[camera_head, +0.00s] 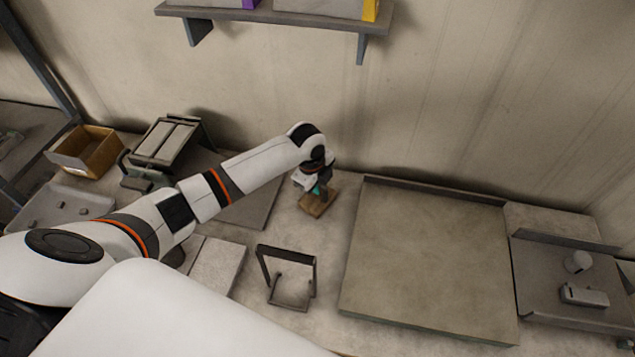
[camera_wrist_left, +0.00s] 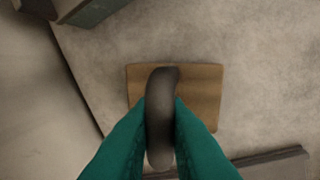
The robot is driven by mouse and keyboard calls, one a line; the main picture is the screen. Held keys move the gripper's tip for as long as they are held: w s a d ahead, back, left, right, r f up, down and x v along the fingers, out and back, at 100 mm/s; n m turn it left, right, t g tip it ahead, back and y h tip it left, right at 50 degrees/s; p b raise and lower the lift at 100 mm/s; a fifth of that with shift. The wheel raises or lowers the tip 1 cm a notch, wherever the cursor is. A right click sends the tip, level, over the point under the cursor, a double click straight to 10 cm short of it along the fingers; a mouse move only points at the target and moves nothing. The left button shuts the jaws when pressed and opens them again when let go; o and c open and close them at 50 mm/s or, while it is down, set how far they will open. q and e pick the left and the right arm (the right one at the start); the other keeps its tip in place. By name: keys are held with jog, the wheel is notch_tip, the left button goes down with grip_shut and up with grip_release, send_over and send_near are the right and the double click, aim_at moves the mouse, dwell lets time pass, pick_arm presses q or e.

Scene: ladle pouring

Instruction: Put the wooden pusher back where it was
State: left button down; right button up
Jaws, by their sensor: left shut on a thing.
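The wooden pusher shows in the head view as a flat brown wooden board (camera_head: 314,207) near the back wall, at the end of my left arm. In the left wrist view it is a brown rectangular board (camera_wrist_left: 202,92) with a dark rounded handle (camera_wrist_left: 160,108) standing up from it. My left gripper (camera_head: 318,190) is over the board, its teal fingers (camera_wrist_left: 160,125) shut on the handle from both sides. The board is at or very close to the worktop; I cannot tell whether it touches. My right gripper is in neither view.
A large grey-brown tray (camera_head: 430,260) stands to the right of the pusher. A dark frame stand (camera_head: 288,290) is in front of it. A cardboard box (camera_head: 88,152) and a machine with pale panels (camera_head: 165,140) stand at the left. A shelf (camera_head: 280,17) hangs above.

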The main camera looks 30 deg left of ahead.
aim_at(312, 202)
pick_arm(q)
jog(key=shift+f, duration=0.1)
jog(key=c, duration=1.4)
grip_release()
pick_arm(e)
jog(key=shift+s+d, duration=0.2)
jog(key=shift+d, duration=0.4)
